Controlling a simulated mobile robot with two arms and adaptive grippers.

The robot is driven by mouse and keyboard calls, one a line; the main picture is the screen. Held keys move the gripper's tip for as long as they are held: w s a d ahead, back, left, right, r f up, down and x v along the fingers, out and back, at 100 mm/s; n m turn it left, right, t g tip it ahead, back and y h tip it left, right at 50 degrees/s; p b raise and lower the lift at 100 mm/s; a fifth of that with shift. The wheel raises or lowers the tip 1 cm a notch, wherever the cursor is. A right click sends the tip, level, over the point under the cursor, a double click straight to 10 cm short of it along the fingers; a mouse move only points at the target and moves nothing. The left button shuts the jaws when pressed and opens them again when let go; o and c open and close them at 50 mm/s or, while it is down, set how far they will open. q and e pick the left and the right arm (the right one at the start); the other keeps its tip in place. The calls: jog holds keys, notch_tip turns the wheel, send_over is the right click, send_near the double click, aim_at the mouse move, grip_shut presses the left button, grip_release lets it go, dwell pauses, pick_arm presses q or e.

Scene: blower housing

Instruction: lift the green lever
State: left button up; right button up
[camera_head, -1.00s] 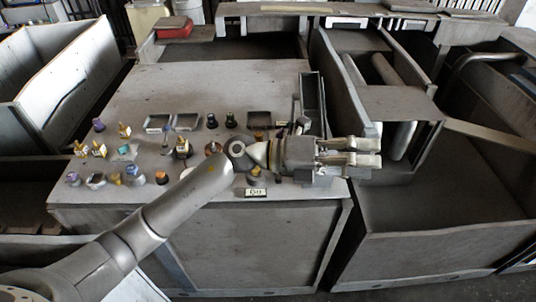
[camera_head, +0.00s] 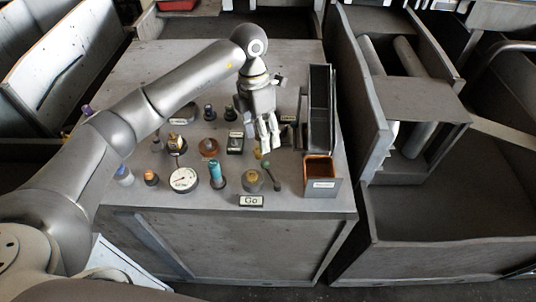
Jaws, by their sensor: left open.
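The green lever (camera_head: 271,175) is a thin dark rod with a round green knob, on the front right part of the grey panel top, just right of the yellowish knob. My left gripper (camera_head: 268,150) points down from above, its fingertips just beyond the green knob in the picture. The fingers are open with nothing seen between them. I cannot tell whether they touch the lever. The lever's rod leans, with the green end up and to the left. My right gripper is not in view.
A "Go" label (camera_head: 251,200) is at the panel's front edge. A yellowish knob (camera_head: 252,181), a blue cylinder (camera_head: 216,173) and a white gauge (camera_head: 183,180) stand left of the lever. An orange-lined box (camera_head: 320,170) and a tall grey bin (camera_head: 320,110) are to the right.

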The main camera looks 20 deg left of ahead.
aim_at(266, 161)
pick_arm(q)
jog(key=f, duration=0.1)
jog(key=f+p, duration=0.1)
jog(key=f, duration=0.1)
jog(key=s+d+f, duration=0.1)
jog(key=shift+s+f+p, duration=0.1)
jog(key=shift+f+p, duration=0.25)
notch_tip(266, 161, down, 3)
jog(key=shift+d+r+p, duration=0.15)
jog(key=shift+r+p, duration=0.05)
jog(key=shift+p, duration=0.15)
jog(key=shift+s+d+f, duration=0.1)
jog(key=shift+f, duration=0.75)
jog(key=shift+c, duration=0.2)
jog(key=c, duration=1)
grip_shut()
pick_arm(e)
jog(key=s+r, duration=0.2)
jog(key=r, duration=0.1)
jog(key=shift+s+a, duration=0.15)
